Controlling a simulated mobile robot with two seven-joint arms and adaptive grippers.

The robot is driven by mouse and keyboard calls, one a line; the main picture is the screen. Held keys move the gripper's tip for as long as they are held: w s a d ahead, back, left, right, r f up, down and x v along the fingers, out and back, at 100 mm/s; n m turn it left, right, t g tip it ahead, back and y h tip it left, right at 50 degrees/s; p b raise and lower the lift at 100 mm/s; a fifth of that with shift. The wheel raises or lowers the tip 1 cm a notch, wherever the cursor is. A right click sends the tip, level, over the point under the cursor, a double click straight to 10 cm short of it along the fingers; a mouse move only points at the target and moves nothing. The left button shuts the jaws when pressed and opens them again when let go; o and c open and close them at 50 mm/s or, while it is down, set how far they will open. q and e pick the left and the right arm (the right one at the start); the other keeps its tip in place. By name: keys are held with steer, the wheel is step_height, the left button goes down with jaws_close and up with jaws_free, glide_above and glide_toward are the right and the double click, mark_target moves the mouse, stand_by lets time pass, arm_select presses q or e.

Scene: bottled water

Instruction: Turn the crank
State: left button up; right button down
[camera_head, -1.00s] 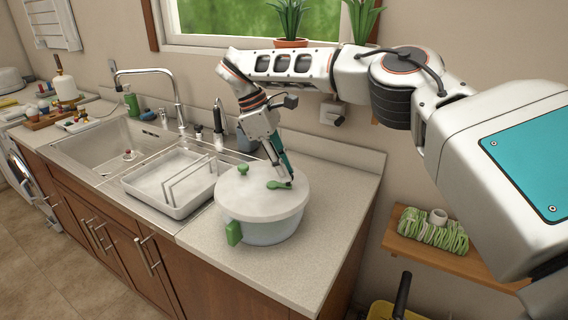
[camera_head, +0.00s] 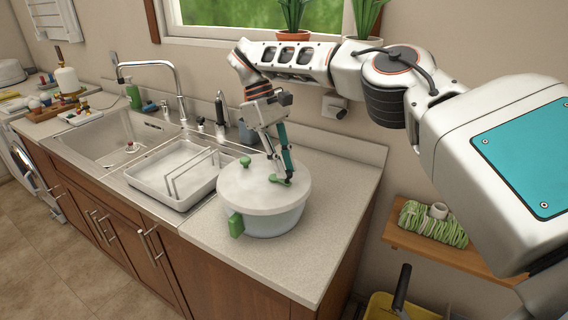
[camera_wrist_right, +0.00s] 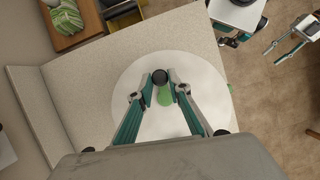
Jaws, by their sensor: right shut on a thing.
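A round spinner bowl (camera_head: 278,222) with a white lid (camera_head: 240,185) stands on the counter, right of the sink. A green crank (camera_head: 277,181) lies on top of the lid; it also shows in the right wrist view (camera_wrist_right: 165,97). My right gripper (camera_head: 288,179) points down from above, shut on the crank's knob. The dark round top of the knob (camera_wrist_right: 160,76) shows between the fingertips in the wrist view. A green button (camera_head: 245,161) is on the lid and a green tab (camera_head: 236,225) on the bowl's side. My left gripper (camera_wrist_right: 272,57) appears only in the wrist view, away from the bowl, open and empty.
A white dish rack (camera_head: 175,185) stands left of the bowl, beside the sink (camera_head: 110,140). The counter (camera_head: 335,190) is clear right of the bowl. A small wooden shelf (camera_head: 470,258) with a green-and-white bundle (camera_head: 430,222) is at the lower right.

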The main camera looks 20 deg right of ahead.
steer(key=c, duration=1.9)
jaws_free()
step_height(320, 180, up, 10)
steer(key=shift+r, duration=0.1)
